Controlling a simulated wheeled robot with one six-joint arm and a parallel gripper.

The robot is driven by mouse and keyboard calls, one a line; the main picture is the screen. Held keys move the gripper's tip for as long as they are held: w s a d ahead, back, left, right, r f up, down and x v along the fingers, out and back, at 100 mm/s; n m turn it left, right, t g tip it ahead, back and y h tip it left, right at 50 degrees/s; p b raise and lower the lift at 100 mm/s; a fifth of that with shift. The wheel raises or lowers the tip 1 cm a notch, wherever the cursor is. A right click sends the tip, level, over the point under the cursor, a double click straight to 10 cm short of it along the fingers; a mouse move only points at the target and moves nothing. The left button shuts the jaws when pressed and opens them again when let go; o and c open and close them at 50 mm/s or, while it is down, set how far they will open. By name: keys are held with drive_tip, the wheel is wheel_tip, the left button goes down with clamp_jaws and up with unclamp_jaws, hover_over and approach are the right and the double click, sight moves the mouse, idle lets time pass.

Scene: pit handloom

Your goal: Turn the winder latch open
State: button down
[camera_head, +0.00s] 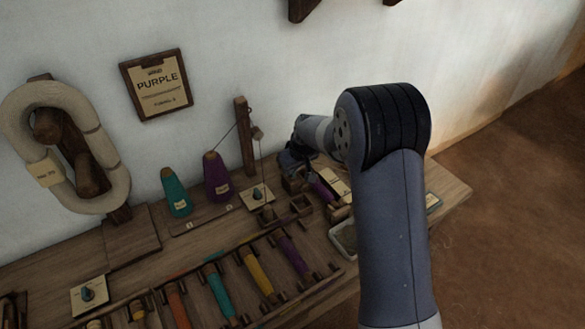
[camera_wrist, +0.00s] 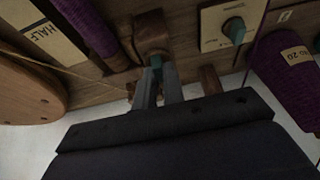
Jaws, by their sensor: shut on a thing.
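In the wrist view my gripper (camera_wrist: 156,74) has its two grey fingers close together. They are shut on a small teal piece, the winder latch (camera_wrist: 156,61), in front of a brown wooden block (camera_wrist: 152,28). The fingertips partly cover the latch, so its angle cannot be told. A purple-wound spool (camera_wrist: 90,24) of the winder lies left of the fingers, beside a card reading HALF (camera_wrist: 36,30). In the head view the winder's purple spool (camera_head: 322,192) shows at the bench's right part, partly behind my arm. My fingertips and the latch cannot be made out there.
A plate with a teal knob (camera_head: 258,195) and a purple yarn cone (camera_head: 216,177) stand left of the winder. A wooden post (camera_head: 244,135) with a thread rises close by. A round wooden disc (camera_wrist: 28,92) is at the wrist view's left. Coloured spools (camera_head: 258,272) lie in front.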

drive_tip(key=c, duration=1.5)
unclamp_jaws()
drive_tip(key=v, duration=1)
drive_tip(key=shift+s+r+p, duration=0.2)
drive_tip(key=shift+r+p, duration=0.15)
drive_tip(key=shift+f, duration=0.1)
drive_tip(key=x, duration=1)
drive_tip(key=shift+w+f+b, duration=0.2)
drive_tip(key=shift+f+b, duration=0.1)
drive_tip(key=shift+f, duration=0.05)
drive_tip(key=shift+r, duration=0.1)
